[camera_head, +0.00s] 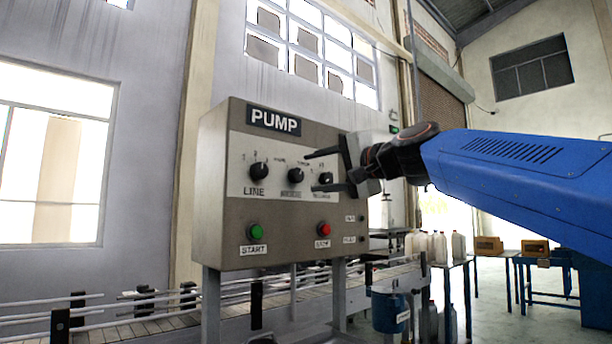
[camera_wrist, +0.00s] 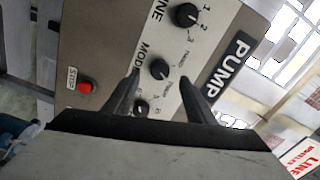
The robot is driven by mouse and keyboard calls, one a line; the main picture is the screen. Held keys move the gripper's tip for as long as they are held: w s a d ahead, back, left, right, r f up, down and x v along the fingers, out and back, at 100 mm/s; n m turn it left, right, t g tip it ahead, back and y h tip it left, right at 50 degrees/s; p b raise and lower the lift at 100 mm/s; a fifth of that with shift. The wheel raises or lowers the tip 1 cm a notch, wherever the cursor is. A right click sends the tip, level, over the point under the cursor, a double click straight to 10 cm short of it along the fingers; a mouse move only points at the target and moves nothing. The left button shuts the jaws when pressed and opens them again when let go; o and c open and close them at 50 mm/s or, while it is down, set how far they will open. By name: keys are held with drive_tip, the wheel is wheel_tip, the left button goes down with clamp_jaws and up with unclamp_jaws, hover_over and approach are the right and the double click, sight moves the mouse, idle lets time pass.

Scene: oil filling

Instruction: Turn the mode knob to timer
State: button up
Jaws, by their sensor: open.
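The mode knob (camera_head: 295,175) is a round black knob in the middle of the top row on the grey pump panel (camera_head: 215,190). It also shows in the wrist view (camera_wrist: 159,69), with small labels beside it too blurred to read surely. Its pointer direction cannot be told. My gripper (camera_head: 311,172) is open and empty in front of the panel, its fingers pointing at it. In the wrist view the fingertips (camera_wrist: 159,76) appear on either side of the mode knob; contact cannot be told.
The line knob (camera_head: 259,170) is left of the mode knob, and a third knob (camera_head: 326,178) is right, partly between my fingers. A green start button (camera_head: 255,231) and a red stop button (camera_head: 323,229) sit below. A conveyor (camera_head: 150,328) runs behind the panel's legs.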

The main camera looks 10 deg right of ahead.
drive_tip(key=v, duration=1)
drive_tip(key=shift+s+d, duration=0.25)
drive_tip(key=shift+f, duration=0.1)
drive_tip(key=s+d+f+n+g+h, duration=0.1)
drive_tip(key=s+f+n+g+h, duration=0.2)
drive_tip(key=f, duration=1.4)
drive_tip(key=s+d+f+n+g+h, duration=0.1)
drive_tip(key=s+d+f+g+h, duration=0.2)
drive_tip(key=f, duration=1.3)
drive_tip(key=s+d+f+n+g+h, duration=0.1)
drive_tip(key=s+d+f, duration=0.1)
drive_tip(key=s+f, duration=0.3)
drive_tip(key=s+d+f+n+g+h, duration=0.1)
drive_tip(key=s+f, duration=0.4)
drive_tip(key=f, duration=0.8)
drive_tip(key=s+d+f+n+g+h, duration=0.2)
drive_tip(key=s+d+f, duration=0.2)
drive_tip(key=f, duration=0.6)
drive_tip(key=shift+s, duration=0.95)
